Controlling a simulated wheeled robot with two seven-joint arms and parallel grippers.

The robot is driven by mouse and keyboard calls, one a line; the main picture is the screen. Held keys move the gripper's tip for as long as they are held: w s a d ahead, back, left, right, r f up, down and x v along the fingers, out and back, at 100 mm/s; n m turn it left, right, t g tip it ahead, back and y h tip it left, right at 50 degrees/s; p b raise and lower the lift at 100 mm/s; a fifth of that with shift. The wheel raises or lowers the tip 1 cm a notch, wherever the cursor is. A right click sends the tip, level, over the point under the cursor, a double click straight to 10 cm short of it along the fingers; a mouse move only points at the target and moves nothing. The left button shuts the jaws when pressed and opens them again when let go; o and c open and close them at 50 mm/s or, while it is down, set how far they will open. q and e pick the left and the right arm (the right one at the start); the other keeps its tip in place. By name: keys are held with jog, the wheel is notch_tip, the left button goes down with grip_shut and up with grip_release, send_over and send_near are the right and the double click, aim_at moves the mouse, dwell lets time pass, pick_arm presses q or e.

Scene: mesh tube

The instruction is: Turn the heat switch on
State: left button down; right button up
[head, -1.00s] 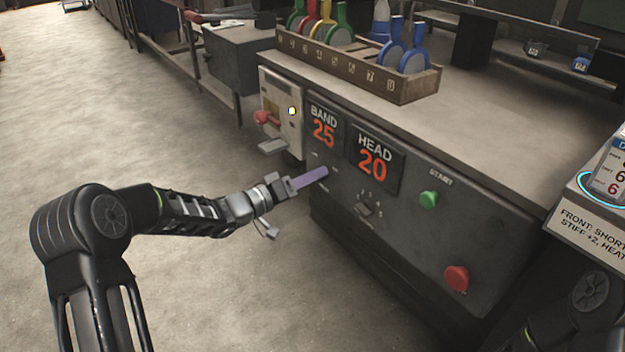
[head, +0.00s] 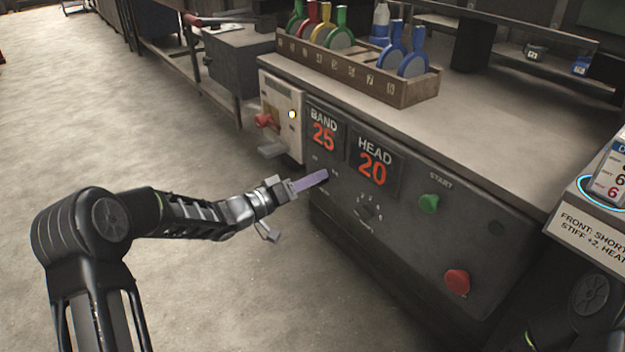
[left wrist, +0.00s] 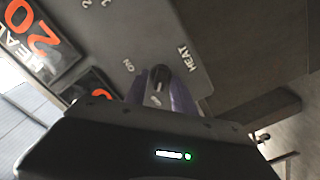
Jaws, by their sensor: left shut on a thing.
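The heat switch (left wrist: 160,78) is a small dark knob with a light mark. It sits on the grey panel between the labels ON and HEAT in the left wrist view. My left gripper (left wrist: 162,95) has its purple fingers on either side of the knob and is shut on it. In the head view the left gripper (head: 312,181) reaches the front panel below the BAND display, and its fingers hide the switch. The switch's exact setting is hard to read. My right gripper is out of view.
The BAND 25 (head: 324,130) and HEAD 20 (head: 373,160) displays are above. A numbered dial (head: 367,208), green START button (head: 429,203) and red button (head: 457,281) sit to the right. A white box with a red knob (head: 264,121) is close on the left. The floor is clear.

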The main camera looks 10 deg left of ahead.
pick_arm(q)
jog(key=shift+m, duration=0.5)
jog(key=m+b, duration=0.2)
jog(key=m, duration=0.3)
jog(key=m+b, duration=0.3)
jog(key=m, duration=0.3)
jog(key=m+b, duration=0.2)
jog(key=m, duration=0.3)
jog(key=shift+s+d+f+m, duration=0.1)
jog(key=shift+s+d+m, duration=0.15)
jog(key=shift+m, duration=0.15)
jog(key=c, duration=1.4)
grip_release()
jog(key=shift+a, duration=0.1)
